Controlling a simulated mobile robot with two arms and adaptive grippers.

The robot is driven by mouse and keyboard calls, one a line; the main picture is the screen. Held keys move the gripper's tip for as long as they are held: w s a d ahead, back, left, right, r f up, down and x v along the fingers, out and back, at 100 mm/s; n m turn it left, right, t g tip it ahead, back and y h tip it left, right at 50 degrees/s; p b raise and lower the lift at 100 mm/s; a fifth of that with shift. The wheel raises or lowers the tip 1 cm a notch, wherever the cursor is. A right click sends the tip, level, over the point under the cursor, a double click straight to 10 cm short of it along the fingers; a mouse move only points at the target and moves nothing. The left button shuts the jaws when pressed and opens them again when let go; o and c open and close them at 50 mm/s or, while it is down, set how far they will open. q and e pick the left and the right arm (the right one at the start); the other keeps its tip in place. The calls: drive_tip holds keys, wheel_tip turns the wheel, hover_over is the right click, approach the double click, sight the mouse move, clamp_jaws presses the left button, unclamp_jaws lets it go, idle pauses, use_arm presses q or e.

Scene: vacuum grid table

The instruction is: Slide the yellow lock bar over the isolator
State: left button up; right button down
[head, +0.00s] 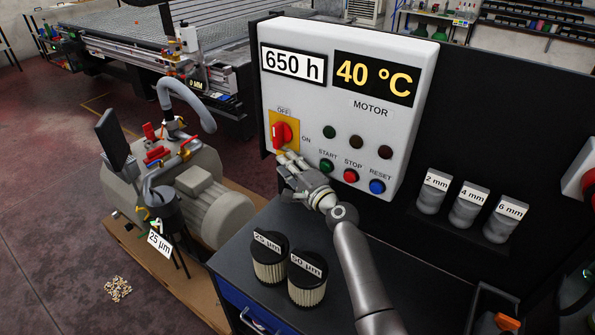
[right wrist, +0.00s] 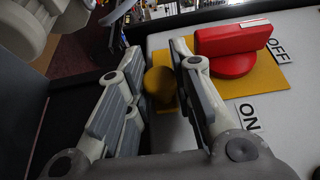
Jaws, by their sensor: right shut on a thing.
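The isolator is a red rotary handle (head: 282,133) on a yellow plate (head: 293,117) at the control box's left side. Its handle points to OFF; it also shows in the right wrist view (right wrist: 232,48). My left gripper is not in view.
START (head: 327,166), STOP (head: 350,175) and RESET (head: 377,186) buttons sit close right of my right gripper. Two filters (head: 270,262) (head: 307,280) stand on the cabinet top below. A pump (head: 200,190) stands at left.

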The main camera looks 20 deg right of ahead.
drive_tip(key=shift+w+a, duration=0.45)
drive_tip(key=shift+w, duration=0.15)
drive_tip(key=c, duration=1.2)
unclamp_jaws()
drive_tip(key=shift+c, duration=0.2)
